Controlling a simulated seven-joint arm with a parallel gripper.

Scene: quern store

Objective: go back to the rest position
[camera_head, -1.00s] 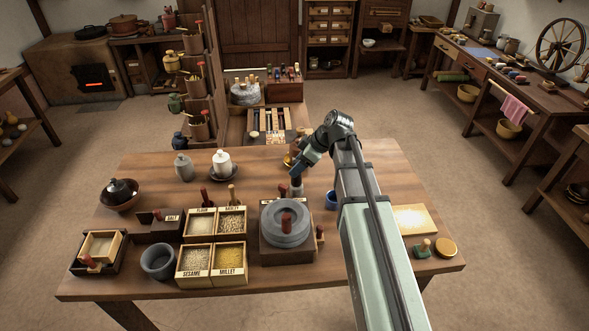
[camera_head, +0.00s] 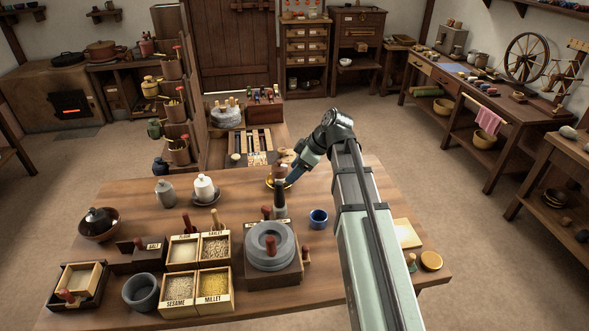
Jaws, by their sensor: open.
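My gripper (camera_head: 281,212) hangs at the end of my arm over the wooden table (camera_head: 330,265), just behind the stone quern (camera_head: 271,246). Its fingers are small and dark here, and I see nothing held in them. The quern is a round grey stone with a red-brown handle, on a dark wooden base. A blue cup (camera_head: 318,219) stands right of my gripper. A brass-coloured dish (camera_head: 277,183) lies behind it, partly hidden by my arm.
Labelled grain boxes (camera_head: 198,266) stand left of the quern, with a grey stone bowl (camera_head: 140,292) beside them. A white lidded jar (camera_head: 204,188) and a grey jar (camera_head: 164,191) stand behind. A pale board (camera_head: 407,233) lies right of my arm.

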